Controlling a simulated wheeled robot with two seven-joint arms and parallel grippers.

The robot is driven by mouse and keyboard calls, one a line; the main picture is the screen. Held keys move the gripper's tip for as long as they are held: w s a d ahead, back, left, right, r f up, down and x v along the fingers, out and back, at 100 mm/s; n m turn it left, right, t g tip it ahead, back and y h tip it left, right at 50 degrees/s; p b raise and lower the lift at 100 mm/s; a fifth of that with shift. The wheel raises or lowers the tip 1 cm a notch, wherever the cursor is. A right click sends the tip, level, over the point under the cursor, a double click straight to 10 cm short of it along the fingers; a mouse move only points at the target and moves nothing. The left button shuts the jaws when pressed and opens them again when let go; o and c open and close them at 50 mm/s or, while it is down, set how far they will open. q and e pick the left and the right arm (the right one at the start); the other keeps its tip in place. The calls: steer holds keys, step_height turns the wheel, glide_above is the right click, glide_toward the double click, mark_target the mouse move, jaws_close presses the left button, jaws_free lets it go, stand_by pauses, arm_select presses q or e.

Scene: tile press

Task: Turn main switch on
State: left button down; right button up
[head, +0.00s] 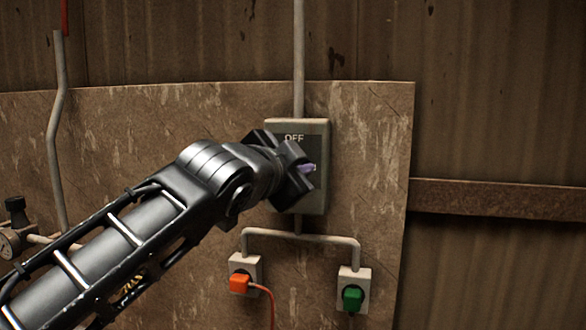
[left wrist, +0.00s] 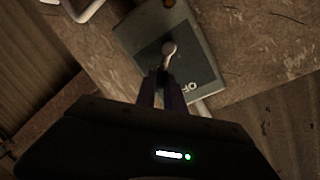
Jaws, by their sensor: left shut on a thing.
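The main switch is a grey box (head: 312,200) on the wall panel, with "OFF" lettered near its top. In the head view my left gripper (head: 306,169) is in front of the box and hides much of its face. In the left wrist view the box (left wrist: 140,38) has a dark face plate and a pale lever with a rounded end (left wrist: 169,48). The left gripper's fingertips (left wrist: 163,80) are shut on the lever, on the side of the "OFF" lettering. The lever's exact angle is hard to tell. My right gripper is in neither view.
Below the box, a pipe (head: 300,236) branches to two sockets, with an orange plug (head: 239,283) and a green plug (head: 352,298). A horizontal beam (head: 500,199) runs along the wall at right.

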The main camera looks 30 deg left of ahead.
arm_select(q)
steer(key=f+m, duration=0.1)
steer(key=m, duration=0.1)
steer(key=d+m+b, duration=0.1)
steer(key=m, duration=0.1)
steer(key=shift+w+f+g+y, duration=0.2)
steer(key=shift+f+g+y, duration=0.2)
steer(key=m, duration=0.1)
steer(key=f+m+b, duration=0.1)
steer(key=m+y, duration=0.1)
steer(key=shift+w+d+f, duration=0.1)
steer(key=shift+d+f, duration=0.15)
steer(key=shift+m, duration=0.3)
steer(key=c, duration=1.4)
jaws_free()
steer(key=shift+c, duration=0.2)
steer(key=b+v, duration=0.2)
steer(key=v, duration=0.6)
steer(key=shift+w, duration=0.1)
